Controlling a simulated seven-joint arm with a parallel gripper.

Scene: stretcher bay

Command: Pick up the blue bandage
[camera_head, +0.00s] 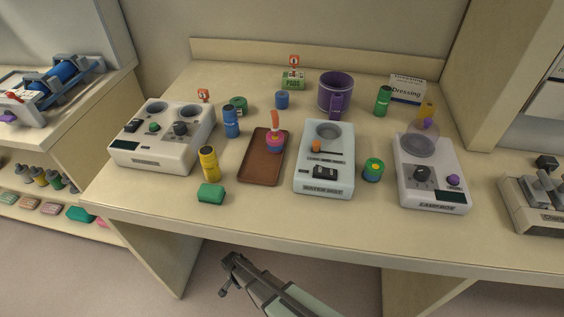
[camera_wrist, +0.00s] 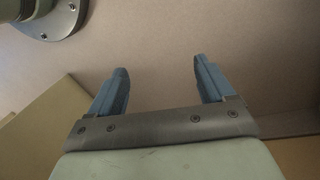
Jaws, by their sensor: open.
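Two blue items stand on the table in the head view. One is a short blue roll (camera_head: 282,99) near the back, left of the purple mug. The other is a taller blue cylinder (camera_head: 231,121) just right of the left white device. The short roll looks more like a bandage, but I cannot tell for certain. My gripper (camera_wrist: 160,75) is open and empty in the wrist view, with its two blue-grey fingers apart. In the head view my arm's end is low, in front of the table's front edge, away from both blue items. Neither blue item shows in the wrist view.
A brown tray (camera_head: 260,172) holds a stacked pink and orange item. White devices (camera_head: 325,178) stand on the table. The purple mug (camera_head: 335,92), green box (camera_head: 293,79), yellow cylinder (camera_head: 209,163) and green block (camera_head: 211,193) stand around. The front table strip is mostly clear.

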